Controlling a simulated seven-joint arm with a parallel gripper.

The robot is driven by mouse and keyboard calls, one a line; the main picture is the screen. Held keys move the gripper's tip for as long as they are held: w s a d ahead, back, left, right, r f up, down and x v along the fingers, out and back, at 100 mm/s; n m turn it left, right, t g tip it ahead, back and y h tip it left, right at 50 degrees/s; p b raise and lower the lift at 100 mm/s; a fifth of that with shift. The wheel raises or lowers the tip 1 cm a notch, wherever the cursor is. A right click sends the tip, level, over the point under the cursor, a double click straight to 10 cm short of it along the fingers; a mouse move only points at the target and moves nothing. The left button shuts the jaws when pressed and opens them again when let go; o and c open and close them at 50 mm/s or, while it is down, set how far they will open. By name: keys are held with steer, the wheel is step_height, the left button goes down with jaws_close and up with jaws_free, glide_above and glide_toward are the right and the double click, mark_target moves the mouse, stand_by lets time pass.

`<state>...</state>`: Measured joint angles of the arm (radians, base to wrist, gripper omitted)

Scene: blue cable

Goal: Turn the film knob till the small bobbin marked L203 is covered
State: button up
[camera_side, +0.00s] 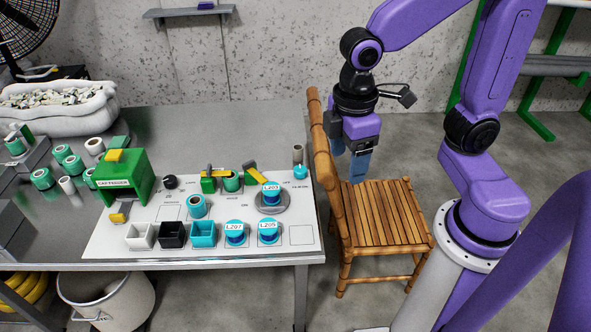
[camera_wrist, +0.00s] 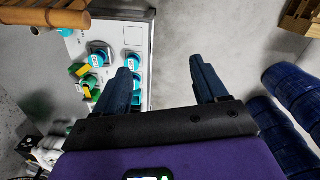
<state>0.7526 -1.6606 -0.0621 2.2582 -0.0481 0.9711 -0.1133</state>
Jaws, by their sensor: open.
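The small bobbin marked L203 (camera_side: 271,187) is cyan with a white label and stands upright on a round grey plate (camera_side: 287,207) at the right of the white work panel. Its white label faces up and no film shows over it. A cyan round knob (camera_side: 300,172) sits at the panel's back right corner, below a grey-brown roll (camera_side: 297,153); I cannot read a film label on it. A black knob (camera_side: 170,182) is farther left. My gripper (camera_side: 360,168) is open and empty, pointing down above the chair, right of the panel. Its fingers (camera_wrist: 163,70) show apart in the wrist view.
Bobbins L207 (camera_side: 235,226) and L205 (camera_side: 268,226) stand at the panel front beside white, black and cyan bins (camera_side: 203,239). A green cap feeder (camera_side: 122,181) stands left. A bamboo chair (camera_side: 385,213) stands against the table's right side, its backrest between my gripper and the panel.

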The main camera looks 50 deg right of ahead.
steer(key=w+f+m+g+h, duration=0.1)
steer(key=w+f, duration=0.1)
steer(key=w, duration=0.9)
steer(key=w+f+h, duration=0.1)
steer(key=w+f, duration=0.2)
steer(key=w, duration=0.8)
steer(key=m+g, duration=0.2)
glide_above(300, 169)
steer(key=w+a, duration=0.5)
step_height(300, 169, down, 12)
steer(key=shift+h, duration=0.3)
steer(key=x, duration=1.7)
steer(key=shift+s, duration=0.25)
steer(key=shift+r, duration=0.1)
steer(key=c, duration=1.1)
steer(key=shift+o, duration=0.2)
